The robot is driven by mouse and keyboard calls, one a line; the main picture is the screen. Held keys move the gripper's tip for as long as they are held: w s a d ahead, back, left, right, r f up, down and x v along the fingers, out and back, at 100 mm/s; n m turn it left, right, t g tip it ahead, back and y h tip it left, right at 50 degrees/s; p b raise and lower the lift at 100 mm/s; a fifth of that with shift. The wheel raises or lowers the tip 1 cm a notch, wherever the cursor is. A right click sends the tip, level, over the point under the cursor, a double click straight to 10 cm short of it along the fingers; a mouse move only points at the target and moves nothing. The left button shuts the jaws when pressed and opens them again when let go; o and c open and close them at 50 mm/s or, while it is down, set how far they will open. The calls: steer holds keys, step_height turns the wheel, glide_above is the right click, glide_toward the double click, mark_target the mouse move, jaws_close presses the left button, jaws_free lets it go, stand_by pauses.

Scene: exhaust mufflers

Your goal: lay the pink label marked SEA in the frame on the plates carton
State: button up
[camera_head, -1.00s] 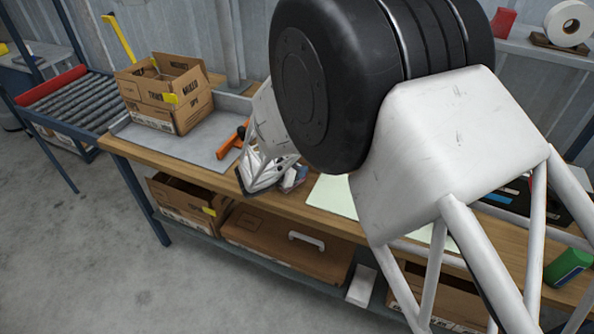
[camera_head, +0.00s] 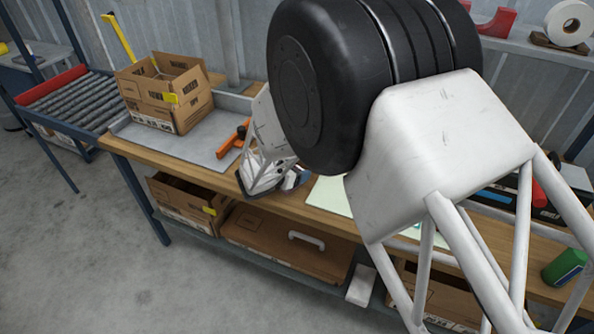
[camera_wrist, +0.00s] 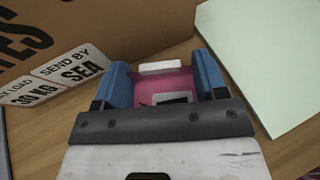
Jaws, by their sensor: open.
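In the wrist view my gripper (camera_wrist: 161,80) is open, with one blue finger on each side. A pink piece (camera_wrist: 150,88) with a white block-like part at its far edge lies between the fingers. Its marking is mostly hidden by the gripper, so I cannot read it. A brown carton (camera_wrist: 115,28) stands close by at the upper left, with large letters ending in "TES" and white panels reading "SEND BY SEA" and "30 KG". I cannot make out a frame on it. In the head view my gripper (camera_head: 291,181) is low over the bench, partly hidden by my arm.
A pale green sheet (camera_wrist: 262,55) lies on the wooden bench (camera_head: 330,222), right of the gripper. An open carton (camera_head: 165,95) stands on a grey tray (camera_head: 190,147) at left, near an orange tool (camera_head: 232,140). More cartons sit on the shelf below.

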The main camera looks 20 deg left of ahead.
steer(key=shift+r, duration=0.1)
steer(key=shift+s+a+r, duration=0.1)
steer(key=shift+s, duration=0.05)
steer(key=v, duration=1.1)
steer(key=shift+s+r, duration=0.25)
steer(key=shift+s, duration=0.05)
stand_by(0.6)
